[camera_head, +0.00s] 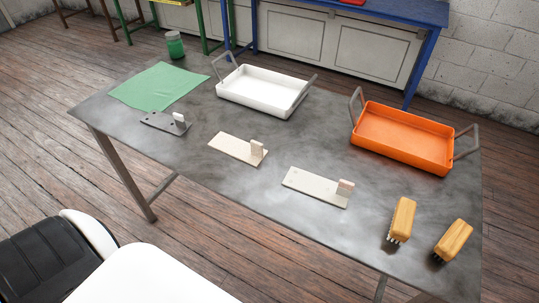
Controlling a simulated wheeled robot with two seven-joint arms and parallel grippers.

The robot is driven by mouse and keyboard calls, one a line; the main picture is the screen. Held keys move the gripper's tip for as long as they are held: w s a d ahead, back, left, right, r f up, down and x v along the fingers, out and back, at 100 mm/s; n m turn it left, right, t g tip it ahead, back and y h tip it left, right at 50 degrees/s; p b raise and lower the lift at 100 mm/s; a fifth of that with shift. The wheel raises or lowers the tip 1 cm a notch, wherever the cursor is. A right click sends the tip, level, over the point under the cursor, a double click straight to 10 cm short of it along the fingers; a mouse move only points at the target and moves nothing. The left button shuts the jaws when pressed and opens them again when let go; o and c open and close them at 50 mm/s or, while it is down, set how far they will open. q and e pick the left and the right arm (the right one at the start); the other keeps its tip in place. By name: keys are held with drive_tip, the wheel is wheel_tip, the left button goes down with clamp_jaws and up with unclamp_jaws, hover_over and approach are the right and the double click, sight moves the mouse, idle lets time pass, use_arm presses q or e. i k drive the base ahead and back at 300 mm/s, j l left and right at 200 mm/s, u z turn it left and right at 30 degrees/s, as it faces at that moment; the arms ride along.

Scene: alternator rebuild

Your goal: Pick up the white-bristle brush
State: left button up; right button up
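Two brushes with wooden, tan-yellow backs lie at the right front of the grey metal table (200,192). The left brush (404,214) shows a small patch of bristles at its lower front end. The right brush (455,237) lies a little nearer the right edge, with bristles at its lower left that look dark. The bristles are small and shaded, so I cannot tell for sure which brush has white ones. The brushes are apart from each other. Neither of my grippers is in view.
An orange tray (403,113) with upright handles stands behind the brushes. A white tray (262,72), green cloth (158,86) and green jar (175,45) are farther back. Two pale plates (236,149) (313,186) and a dark grey plate (160,122) lie across the table.

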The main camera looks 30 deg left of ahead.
sight(403, 221)
drive_tip(key=j+u, duration=0.1)
drive_tip(key=i+j+u, duration=0.1)
drive_tip(key=j, duration=0.25)
drive_tip(key=k+l+z, duration=0.1)
drive_tip(key=l+z, duration=0.3)
drive_tip(key=k+l+z, duration=0.1)
drive_tip(key=l+z, duration=0.5)
drive_tip(key=z, duration=0.15)
